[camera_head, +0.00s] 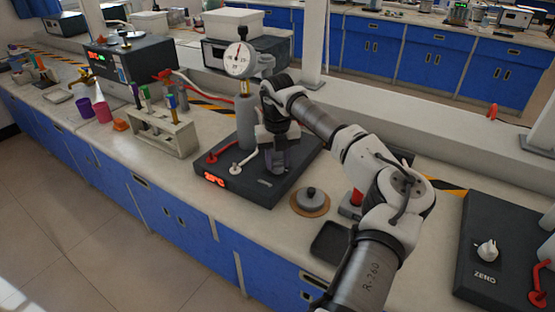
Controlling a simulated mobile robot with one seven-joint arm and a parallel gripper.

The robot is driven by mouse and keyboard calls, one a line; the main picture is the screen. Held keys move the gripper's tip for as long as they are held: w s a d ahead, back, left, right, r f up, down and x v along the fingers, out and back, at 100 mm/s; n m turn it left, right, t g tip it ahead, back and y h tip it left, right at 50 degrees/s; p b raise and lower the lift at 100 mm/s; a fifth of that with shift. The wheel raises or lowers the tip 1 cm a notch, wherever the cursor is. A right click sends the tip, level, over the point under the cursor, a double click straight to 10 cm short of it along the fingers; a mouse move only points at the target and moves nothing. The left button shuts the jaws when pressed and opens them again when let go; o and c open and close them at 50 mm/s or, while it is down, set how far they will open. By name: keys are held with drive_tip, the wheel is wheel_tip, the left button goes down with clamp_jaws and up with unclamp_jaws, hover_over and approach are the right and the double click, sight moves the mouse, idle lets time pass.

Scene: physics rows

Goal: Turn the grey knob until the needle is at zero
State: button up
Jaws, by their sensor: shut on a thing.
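A round white gauge (240,60) stands on a brass stem above a grey cylinder (246,125). Its thin needle seems to point roughly upward, but the scale is too small to read. Below is a black base unit (262,195) with a red lit display and two small levers, one red and one white. My gripper (277,165) points down over the right part of this unit, beside the grey cylinder. It is shut on what seems to be the grey knob, which the fingers and hand mostly hide.
A test-tube rack (165,132) stands to the left. A grey lidded piece on a cork disc (310,208) and a black tray (328,242) lie in front on the right. Front bench left of the tray is clear.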

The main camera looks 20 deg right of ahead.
sight(278, 161)
drive_tip(key=o, duration=1)
drive_tip(key=shift+r, duration=0.1)
wheel_tip(278, 161, up, 14)
drive_tip(key=shift+f+b, duration=0.15)
drive_tip(key=shift+b, duration=0.75)
